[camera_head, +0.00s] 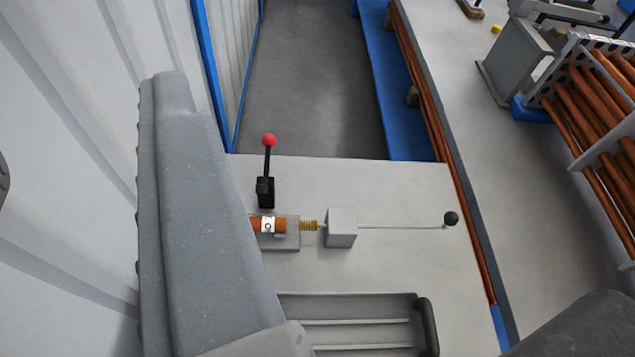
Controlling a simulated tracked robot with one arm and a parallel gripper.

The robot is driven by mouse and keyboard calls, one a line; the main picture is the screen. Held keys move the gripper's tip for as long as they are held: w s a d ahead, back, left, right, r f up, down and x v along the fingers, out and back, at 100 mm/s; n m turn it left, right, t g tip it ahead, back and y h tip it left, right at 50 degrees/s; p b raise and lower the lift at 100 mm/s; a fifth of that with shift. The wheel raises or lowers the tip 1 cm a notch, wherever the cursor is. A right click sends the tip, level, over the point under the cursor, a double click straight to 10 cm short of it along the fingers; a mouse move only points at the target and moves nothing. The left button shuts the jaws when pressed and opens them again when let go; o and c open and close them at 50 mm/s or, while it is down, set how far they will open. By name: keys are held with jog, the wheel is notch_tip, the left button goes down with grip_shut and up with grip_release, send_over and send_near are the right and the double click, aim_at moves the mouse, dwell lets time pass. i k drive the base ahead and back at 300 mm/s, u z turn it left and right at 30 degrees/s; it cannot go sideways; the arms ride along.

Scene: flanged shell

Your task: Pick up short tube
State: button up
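A short orange-brown tube (262,225) with a white marked band lies level in a small grey fixture (285,240) on the light-grey bench. Its left end is hidden behind a large grey finger of mine. My gripper (385,250) shows as that big grey finger on the left and a darker grey part at the lower right corner. They are wide apart with nothing held between them. The fingers look much nearer the camera than the tube; the exact gap to it cannot be told.
A black lever with a red knob (268,140) stands just behind the tube. A grey block (341,228) with a thin rod and black knob (451,219) is to the right. A grey slatted tray (350,302) is in front. A rack of long copper tubes (590,100) stands far right.

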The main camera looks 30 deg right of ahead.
aim_at(259, 224)
jog(key=z, duration=0.25)
jog(key=i, duration=0.6)
jog(key=z, duration=0.35)
jog(key=k, duration=0.9)
jog(key=z, duration=0.2)
jog(key=i, duration=0.9)
jog(key=u, duration=0.15)
